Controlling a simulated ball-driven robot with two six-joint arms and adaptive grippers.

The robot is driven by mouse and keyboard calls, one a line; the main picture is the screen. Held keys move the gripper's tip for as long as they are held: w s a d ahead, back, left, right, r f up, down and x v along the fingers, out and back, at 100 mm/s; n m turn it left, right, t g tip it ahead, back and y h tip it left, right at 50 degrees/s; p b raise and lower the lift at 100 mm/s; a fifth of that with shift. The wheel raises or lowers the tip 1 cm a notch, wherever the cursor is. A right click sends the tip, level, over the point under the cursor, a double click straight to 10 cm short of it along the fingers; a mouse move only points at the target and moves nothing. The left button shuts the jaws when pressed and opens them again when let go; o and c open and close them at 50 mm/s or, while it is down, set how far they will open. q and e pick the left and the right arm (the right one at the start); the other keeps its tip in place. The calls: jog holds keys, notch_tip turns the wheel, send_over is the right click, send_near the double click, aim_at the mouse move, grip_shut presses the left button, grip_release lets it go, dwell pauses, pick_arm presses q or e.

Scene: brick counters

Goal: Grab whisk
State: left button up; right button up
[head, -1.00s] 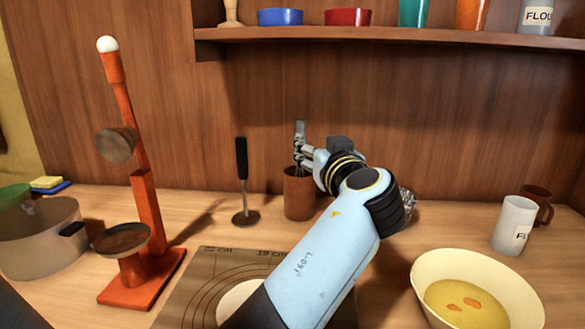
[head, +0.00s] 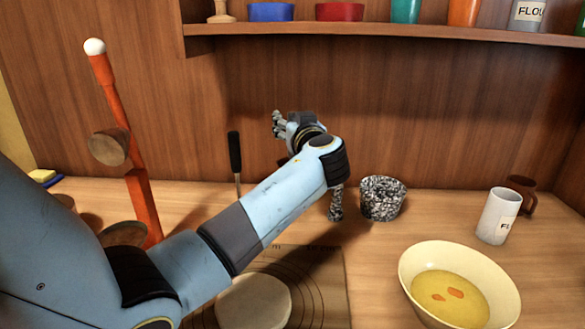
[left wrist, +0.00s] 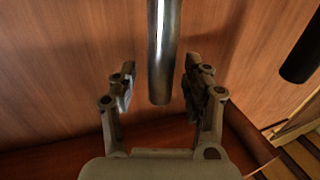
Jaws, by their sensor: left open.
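My left gripper (head: 278,125) is at the back wall above the counter, and its arm crosses the head view from the left. In the left wrist view my left gripper (left wrist: 158,90) is open, with one finger on each side of a shiny metal handle (left wrist: 162,50), which looks like the whisk's. The handle's end lies between the fingers, with gaps visible on both sides. In the head view the whisk and most of its brown holder are hidden behind my arm. My right gripper is not in view.
A black-handled tool (head: 235,155) stands left of my gripper. A speckled mortar (head: 383,198) and pestle (head: 336,204) are right of my forearm. A cream bowl (head: 410,275), a white mug (head: 497,216) and an orange-red scale (head: 142,205) stand around. A shelf (head: 400,32) runs above.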

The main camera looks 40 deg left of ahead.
pick_arm(q)
grip_shut()
